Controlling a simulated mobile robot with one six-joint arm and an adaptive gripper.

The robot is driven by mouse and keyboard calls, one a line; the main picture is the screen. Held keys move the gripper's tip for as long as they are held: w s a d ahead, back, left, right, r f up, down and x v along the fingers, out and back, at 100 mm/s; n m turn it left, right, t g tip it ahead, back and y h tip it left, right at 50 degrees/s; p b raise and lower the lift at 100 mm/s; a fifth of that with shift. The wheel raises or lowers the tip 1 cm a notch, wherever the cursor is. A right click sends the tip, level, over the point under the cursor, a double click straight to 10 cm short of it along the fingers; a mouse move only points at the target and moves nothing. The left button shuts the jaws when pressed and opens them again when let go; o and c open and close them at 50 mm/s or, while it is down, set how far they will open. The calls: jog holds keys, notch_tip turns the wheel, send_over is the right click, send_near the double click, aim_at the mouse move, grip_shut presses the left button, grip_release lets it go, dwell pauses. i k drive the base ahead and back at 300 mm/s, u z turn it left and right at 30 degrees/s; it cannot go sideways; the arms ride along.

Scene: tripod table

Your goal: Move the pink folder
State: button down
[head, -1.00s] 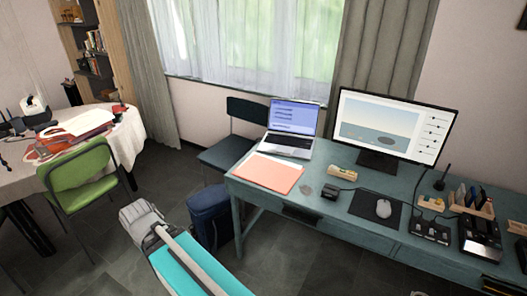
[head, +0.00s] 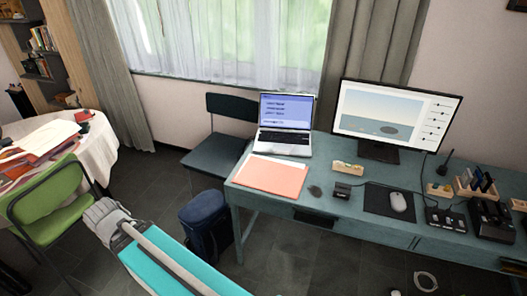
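The pink folder (head: 269,176) lies flat on the left end of the blue-green desk (head: 330,213), in front of the open laptop (head: 285,126). My arm comes in from the bottom of the head view and reaches up and left. My gripper (head: 98,213) is at its far end, over the floor between the green chair and the desk, well left of the folder and apart from it. The fingers are too small and foreshortened to tell whether they are open or shut.
The desk also bears a monitor (head: 393,118), a mouse (head: 397,202) on a dark mat and several small items. A dark blue bag (head: 207,225) stands by the desk's left end, a dark chair (head: 218,155) behind it. A green chair (head: 50,206) and a cloth-covered table (head: 95,150) are at left.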

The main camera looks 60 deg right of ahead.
aim_at(285, 179)
jog(key=u, duration=0.05)
jog(key=i, duration=1)
jog(key=z, duration=2.55)
